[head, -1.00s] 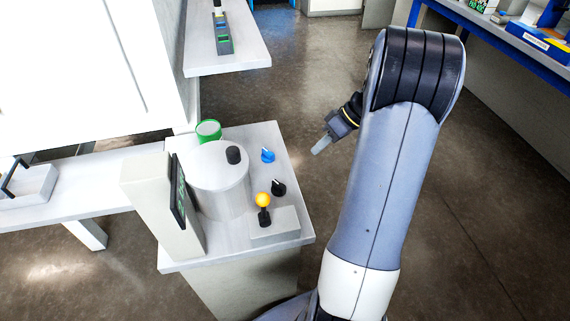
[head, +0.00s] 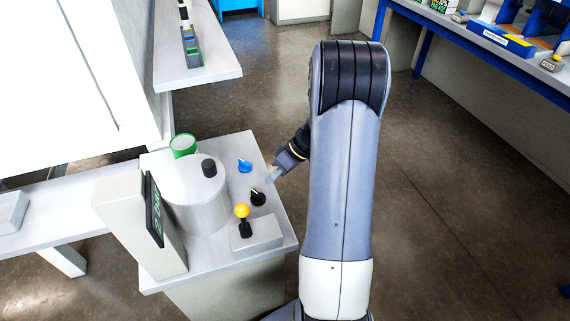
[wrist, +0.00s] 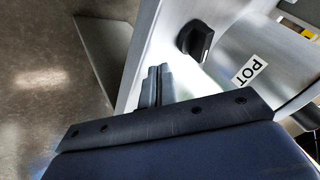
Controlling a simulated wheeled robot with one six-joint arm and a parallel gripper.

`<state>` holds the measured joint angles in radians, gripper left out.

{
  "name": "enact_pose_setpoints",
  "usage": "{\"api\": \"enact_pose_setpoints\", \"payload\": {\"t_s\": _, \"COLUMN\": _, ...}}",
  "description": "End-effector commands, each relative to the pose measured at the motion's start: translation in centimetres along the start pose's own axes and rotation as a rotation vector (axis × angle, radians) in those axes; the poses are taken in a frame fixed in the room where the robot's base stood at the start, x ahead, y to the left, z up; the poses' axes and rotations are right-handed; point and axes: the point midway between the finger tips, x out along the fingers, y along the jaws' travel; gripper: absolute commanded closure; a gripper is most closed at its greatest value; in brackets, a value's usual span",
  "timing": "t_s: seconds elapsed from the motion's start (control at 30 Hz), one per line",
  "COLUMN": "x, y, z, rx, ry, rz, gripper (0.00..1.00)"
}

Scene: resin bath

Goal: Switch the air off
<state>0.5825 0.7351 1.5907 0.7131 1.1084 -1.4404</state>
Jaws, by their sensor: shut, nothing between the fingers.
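A small grey stand carries a metal pot (head: 193,205) with a black knob on its lid. Beside the pot are a blue knob (head: 245,165), a black knob (head: 257,197) and a lever with a yellow ball (head: 241,211). I cannot read which control is for the air. My gripper (head: 270,177) is shut and empty, close to the right of the black knob and apart from it. In the wrist view my gripper (wrist: 157,82) points toward the stand top, with a black knob (wrist: 195,40) just beyond it and the pot's label (wrist: 249,71) to the right.
A grey display unit (head: 138,222) with green digits stands at the stand's left. A green-rimmed cup (head: 183,146) is behind the pot. A white bench (head: 65,200) adjoins on the left. The floor to the right is free.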

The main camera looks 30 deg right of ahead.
Motion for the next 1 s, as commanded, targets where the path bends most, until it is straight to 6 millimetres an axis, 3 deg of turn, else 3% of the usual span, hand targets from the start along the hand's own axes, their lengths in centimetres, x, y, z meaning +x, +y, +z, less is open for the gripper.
{"api": "enact_pose_setpoints", "payload": {"t_s": 0.1, "x": 0.5, "y": -1.9, "z": -0.1, "rx": -0.003, "ry": -0.001, "rz": 0.0, "gripper": 1.0}}
{"api": "enact_pose_setpoints", "payload": {"t_s": 0.3, "x": 1.3, "y": -3.2, "z": 0.0, "rx": -0.002, "ry": 0.0, "rz": 0.0, "gripper": 1.0}}
{"api": "enact_pose_setpoints", "payload": {"t_s": 1.0, "x": 1.6, "y": -3.3, "z": -0.2, "rx": -0.044, "ry": -0.022, "rz": -0.022, "gripper": 1.0}}
